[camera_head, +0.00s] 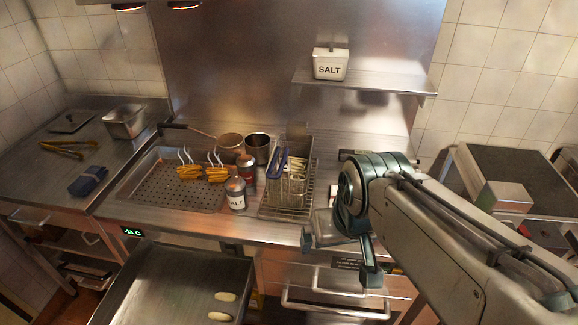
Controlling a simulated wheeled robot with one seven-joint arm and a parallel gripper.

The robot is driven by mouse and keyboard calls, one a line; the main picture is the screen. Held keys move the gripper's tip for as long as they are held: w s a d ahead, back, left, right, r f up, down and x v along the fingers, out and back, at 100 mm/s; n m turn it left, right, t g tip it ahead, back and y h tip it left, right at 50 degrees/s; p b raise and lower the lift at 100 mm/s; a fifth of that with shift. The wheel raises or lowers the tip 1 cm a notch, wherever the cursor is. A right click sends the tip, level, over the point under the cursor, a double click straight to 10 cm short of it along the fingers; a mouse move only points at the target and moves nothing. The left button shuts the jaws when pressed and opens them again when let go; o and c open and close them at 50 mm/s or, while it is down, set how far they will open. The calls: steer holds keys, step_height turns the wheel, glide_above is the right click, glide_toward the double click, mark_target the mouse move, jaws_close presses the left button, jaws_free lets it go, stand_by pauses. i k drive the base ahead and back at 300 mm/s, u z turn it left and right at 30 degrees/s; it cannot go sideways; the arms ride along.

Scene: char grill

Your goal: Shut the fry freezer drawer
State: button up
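The fry freezer drawer (165,278) is pulled open at the lower left, below the counter with the green temperature display (131,232). It is a dark metal bin, and two pale oblong pieces lie in its right part. Its front edge is cut off by the bottom of the picture. My gripper (341,258) is right of the drawer, in front of the counter edge, pointing down. Its two fingers look spread apart with nothing between them. It does not appear to touch the drawer.
Another drawer unit with bar handles (335,304) is below my gripper. On the counter stand a perforated tray (150,190) with fries, a salt shaker (236,195), a fry basket (290,185) and metal pots (257,148). Space above the open drawer looks clear.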

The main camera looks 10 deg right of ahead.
mark_target(159, 283)
steer(key=u, duration=2.1)
steer(key=k, duration=0.5)
steer(key=z, duration=0.6)
steer(key=i, duration=0.65)
steer(key=u, duration=0.35)
